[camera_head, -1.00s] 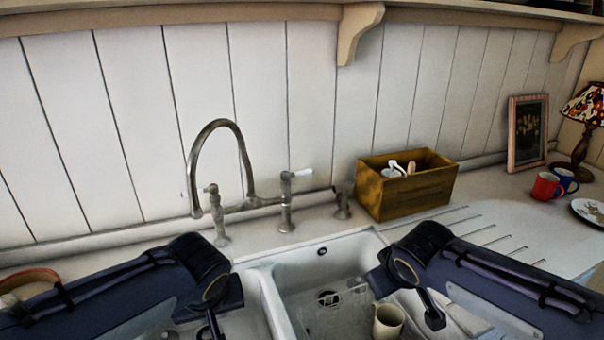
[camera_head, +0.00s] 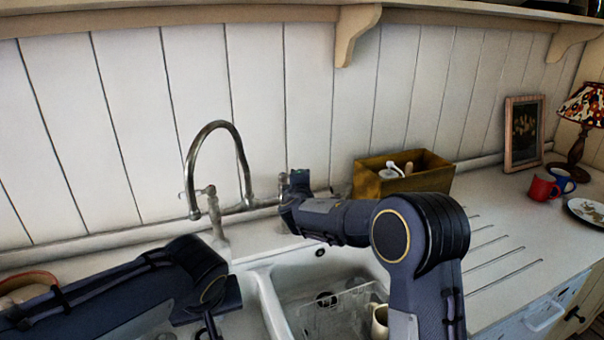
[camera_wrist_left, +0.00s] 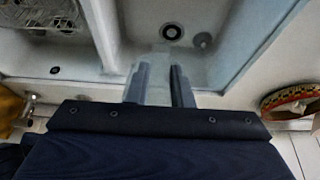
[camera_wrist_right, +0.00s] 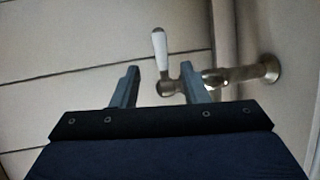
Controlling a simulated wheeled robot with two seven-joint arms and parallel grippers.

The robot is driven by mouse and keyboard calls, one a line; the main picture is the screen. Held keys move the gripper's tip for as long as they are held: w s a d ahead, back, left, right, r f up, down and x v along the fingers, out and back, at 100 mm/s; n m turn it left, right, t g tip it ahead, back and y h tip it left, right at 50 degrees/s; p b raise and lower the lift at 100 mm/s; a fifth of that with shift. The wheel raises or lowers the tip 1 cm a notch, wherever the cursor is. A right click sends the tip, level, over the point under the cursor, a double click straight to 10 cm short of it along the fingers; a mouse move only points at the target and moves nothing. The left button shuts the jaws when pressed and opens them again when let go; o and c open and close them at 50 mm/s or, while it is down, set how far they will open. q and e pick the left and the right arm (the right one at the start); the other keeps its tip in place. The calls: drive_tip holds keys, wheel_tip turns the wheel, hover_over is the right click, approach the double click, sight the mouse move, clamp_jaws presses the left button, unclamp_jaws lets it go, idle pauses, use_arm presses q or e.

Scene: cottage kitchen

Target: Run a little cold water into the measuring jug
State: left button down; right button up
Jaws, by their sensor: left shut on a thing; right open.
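The bridge tap (camera_head: 216,128) with its tall curved spout stands behind the sink. My right gripper (camera_wrist_right: 158,78) is open at the tap's right-hand side. In the right wrist view the tap handle with its white lever (camera_wrist_right: 159,45) shows between and just beyond the fingertips; I cannot tell if they touch. In the head view my right gripper (camera_head: 293,185) hides that handle. My left gripper (camera_wrist_left: 160,70) is low over the left basin, shut on a pale, see-through thing (camera_wrist_left: 158,92), apparently the measuring jug. Its shape is mostly hidden by the fingers and my arm.
The right basin (camera_head: 277,287) holds a wire rack (camera_head: 335,312) and a cream jug (camera_head: 380,322), partly behind my right arm. A wooden box (camera_head: 430,178) stands right of the tap. Red (camera_head: 541,187) and blue (camera_head: 563,179) mugs are far right. The ribbed drainer is clear.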

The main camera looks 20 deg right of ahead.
drive_tip(key=x, duration=1)
drive_tip(key=shift+w+d, duration=0.25)
drive_tip(key=shift+w, duration=0.1)
drive_tip(key=shift+f, duration=0.1)
clamp_jaws()
